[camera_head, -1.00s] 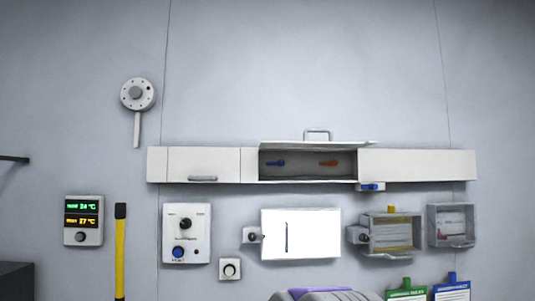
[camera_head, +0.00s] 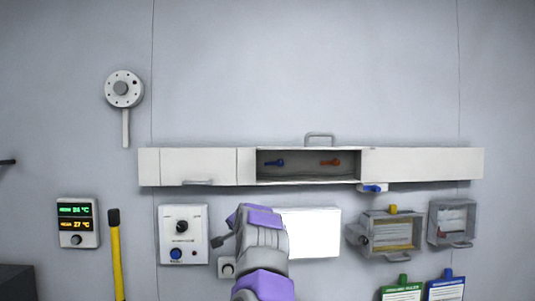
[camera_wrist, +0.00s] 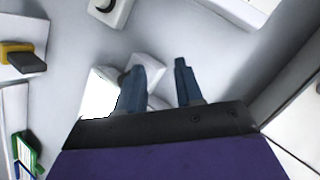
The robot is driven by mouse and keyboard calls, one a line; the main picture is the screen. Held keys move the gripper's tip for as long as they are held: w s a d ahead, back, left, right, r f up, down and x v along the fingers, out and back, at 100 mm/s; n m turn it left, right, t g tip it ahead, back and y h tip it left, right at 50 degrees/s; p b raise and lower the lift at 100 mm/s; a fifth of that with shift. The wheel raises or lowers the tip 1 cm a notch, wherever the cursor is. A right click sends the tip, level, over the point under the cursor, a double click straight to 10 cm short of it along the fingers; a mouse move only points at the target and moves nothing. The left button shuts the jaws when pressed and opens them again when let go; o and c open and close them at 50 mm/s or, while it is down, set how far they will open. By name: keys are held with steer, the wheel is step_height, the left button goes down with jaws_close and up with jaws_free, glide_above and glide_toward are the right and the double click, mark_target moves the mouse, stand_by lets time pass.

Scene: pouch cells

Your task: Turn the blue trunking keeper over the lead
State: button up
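A blue keeper (camera_head: 274,163) sits inside the open section of the white wall trunking (camera_head: 420,163), at the left of the opening. An orange keeper (camera_head: 330,162) sits to its right. Both lie about level in the head view. I cannot make out a lead in the dark opening. My gripper (camera_head: 222,240) is below the trunking and apart from it, in front of the wall panels. In the wrist view its two blue-grey fingers (camera_wrist: 159,80) stand apart with nothing held between them. The blue keeper is not recognisable in the wrist view.
The trunking lid is raised, its handle (camera_head: 319,138) on top. A small blue-marked fitting (camera_head: 372,188) hangs below the trunking. A bright white panel (camera_head: 312,232) is partly behind my arm. A knob box (camera_head: 183,234) is left, a grey clear-fronted box (camera_head: 392,233) right.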

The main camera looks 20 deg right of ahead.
steer(key=s+d+r+m+t+h, duration=0.2)
steer(key=s+d+r+m+h, duration=0.15)
steer(key=d+r+h, duration=0.3)
steer(key=s+a+r+m+t+h, duration=0.2)
steer(key=s+r+m+h, duration=0.25)
steer(key=s+r, duration=0.45)
steer(key=p, duration=0.5)
glide_toward(280, 164)
steer(key=shift+n, duration=0.3)
steer(key=p+x, duration=0.5)
steer(key=x, duration=0.5)
steer(key=shift+d+r, duration=0.1)
steer(key=shift+r, duration=0.05)
steer(key=shift+w+d, duration=0.15)
steer(key=shift+w, duration=0.2)
jaws_close()
